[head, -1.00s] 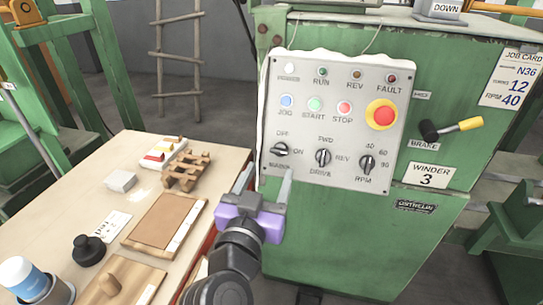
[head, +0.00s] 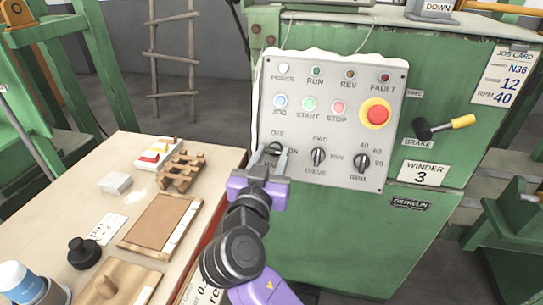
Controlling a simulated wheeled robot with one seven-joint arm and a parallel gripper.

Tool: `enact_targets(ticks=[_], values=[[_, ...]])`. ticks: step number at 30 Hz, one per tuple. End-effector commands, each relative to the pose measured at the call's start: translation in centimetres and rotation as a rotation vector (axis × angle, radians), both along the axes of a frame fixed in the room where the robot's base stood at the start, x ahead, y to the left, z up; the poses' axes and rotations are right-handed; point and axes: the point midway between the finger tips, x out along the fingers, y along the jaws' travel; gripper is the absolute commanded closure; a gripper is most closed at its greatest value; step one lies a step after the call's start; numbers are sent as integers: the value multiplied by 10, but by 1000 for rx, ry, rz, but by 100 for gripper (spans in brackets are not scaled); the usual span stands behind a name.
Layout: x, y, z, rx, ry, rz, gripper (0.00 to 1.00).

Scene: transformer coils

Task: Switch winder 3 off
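The control panel (head: 330,120) is a pale grey plate on the green cabinet marked WINDER 3 (head: 423,174). At its lower left is the black MAINS knob (head: 273,148) with OFF and ON marks, partly hidden by my gripper (head: 271,158). My gripper's two pale fingers are apart and reach up to the knob, one on each side of it in the picture. I cannot tell whether they touch it. The POWER lamp (head: 284,68) looks white. The DRIVE knob (head: 318,156) and RPM knob (head: 361,161) sit to the right.
The red emergency button (head: 376,113) and a black brake lever with yellow grip (head: 444,126) are to the right. A workbench (head: 112,185) with wooden blocks, a tray and a bottle stands at left. The panel's front is clear elsewhere.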

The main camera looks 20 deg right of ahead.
Motion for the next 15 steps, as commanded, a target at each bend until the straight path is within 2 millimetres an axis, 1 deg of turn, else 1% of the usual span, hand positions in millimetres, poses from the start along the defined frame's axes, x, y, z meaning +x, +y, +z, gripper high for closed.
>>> enact_targets(ticks=[1, 3, 4, 10, 15], values=[[0, 0, 0, 0, 0, -1, 83], [0, 0, 0, 0, 0, -1, 97], [0, 0, 0, 0, 0, -1, 100], [-1, 0, 0, -10, 8, 4, 100], [-1, -1, 1, -51, 39, 23, 100]])
